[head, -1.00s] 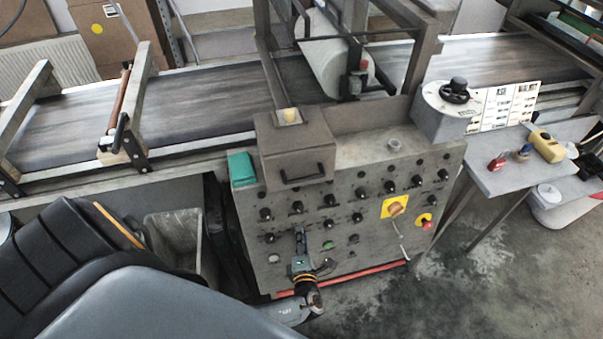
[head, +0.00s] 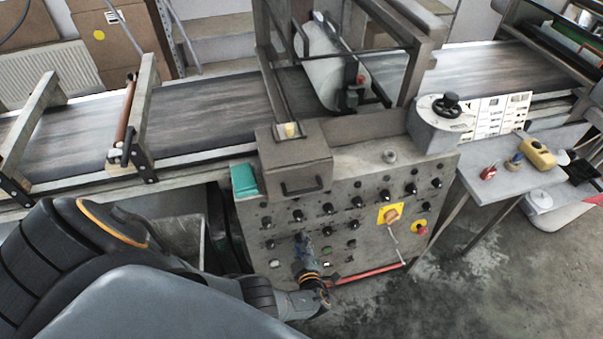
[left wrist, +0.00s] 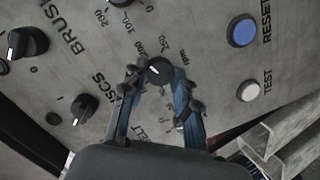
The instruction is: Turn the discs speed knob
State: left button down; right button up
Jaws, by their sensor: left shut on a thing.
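The grey control panel (head: 365,225) carries rows of small black knobs. My left gripper (left wrist: 160,78) has its two blue-padded fingers on either side of a round black knob with a white pointer line, and is shut on it. This knob has a printed rpm scale around it and sits near the partly covered "DISCS" lettering, so it appears to be the discs speed knob (left wrist: 159,69). In the head view my left gripper (head: 303,242) reaches up to the lower left of the panel and hides the knob. My right gripper is not in view.
Near the held knob are a blue reset button (left wrist: 243,31), a white test button (left wrist: 248,91) and other black knobs (left wrist: 84,108). A yellow plate with a switch (head: 390,214) is farther right. A side table (head: 500,185) holds small items. The conveyor (head: 70,140) runs behind.

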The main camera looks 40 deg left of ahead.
pick_arm(q)
jog(key=shift+w+m, duration=0.1)
jog(key=shift+m, duration=0.6)
jog(key=c, duration=1)
grip_release()
